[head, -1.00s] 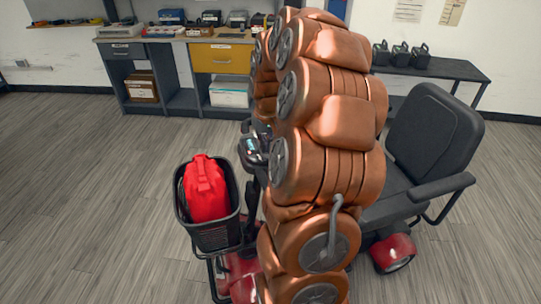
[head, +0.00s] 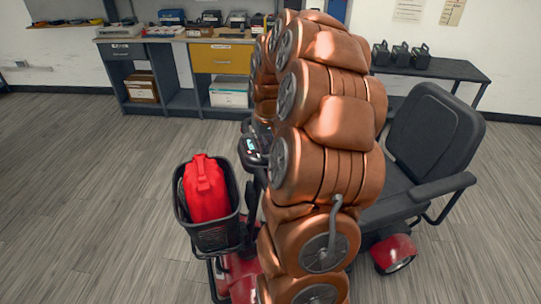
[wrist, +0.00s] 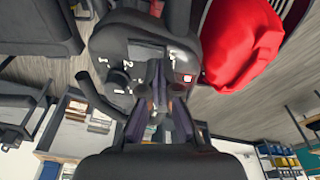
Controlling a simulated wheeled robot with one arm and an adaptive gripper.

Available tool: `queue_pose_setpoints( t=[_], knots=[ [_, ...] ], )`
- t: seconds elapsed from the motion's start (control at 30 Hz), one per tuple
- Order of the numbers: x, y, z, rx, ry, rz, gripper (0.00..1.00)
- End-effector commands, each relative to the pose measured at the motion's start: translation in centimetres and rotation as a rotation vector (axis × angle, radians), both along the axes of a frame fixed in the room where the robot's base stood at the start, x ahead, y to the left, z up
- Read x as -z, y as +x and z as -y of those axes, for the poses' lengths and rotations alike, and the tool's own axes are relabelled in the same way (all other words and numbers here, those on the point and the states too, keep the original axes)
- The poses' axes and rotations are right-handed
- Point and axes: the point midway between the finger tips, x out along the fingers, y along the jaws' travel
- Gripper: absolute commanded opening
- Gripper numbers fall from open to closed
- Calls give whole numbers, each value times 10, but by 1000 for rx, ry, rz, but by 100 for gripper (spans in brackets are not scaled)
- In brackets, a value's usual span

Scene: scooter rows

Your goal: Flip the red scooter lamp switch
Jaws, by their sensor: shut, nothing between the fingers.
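The red scooter (head: 240,278) stands in front of me in the head view, partly hidden behind my arm. Its dark control console (head: 252,146) shows just left of the arm. In the wrist view the console (wrist: 130,48) fills the top middle, with white markings, a dial (wrist: 118,82) and a small switch-like part with a red-lit face (wrist: 188,78). My gripper (wrist: 163,92) is shut and empty, its fingertips over the console between the dial and the red-lit part. I cannot tell whether the tips touch the console. In the head view my gripper is hidden.
A black basket (head: 212,238) holding a red bag (head: 206,192) is at the scooter's front; the bag (wrist: 240,42) is close beside the console in the wrist view. The black seat (head: 435,135) is at right. A workbench (head: 175,38) stands behind. Floor at left is clear.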

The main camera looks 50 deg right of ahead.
Motion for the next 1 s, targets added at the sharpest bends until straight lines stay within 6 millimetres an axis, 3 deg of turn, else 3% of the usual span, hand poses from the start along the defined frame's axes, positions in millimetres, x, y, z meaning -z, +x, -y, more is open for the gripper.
queue_pose_setpoints(
  t=[1.0],
  knots=[
    [12, 0, 0, 0, 0, 0, 0]
  ],
)
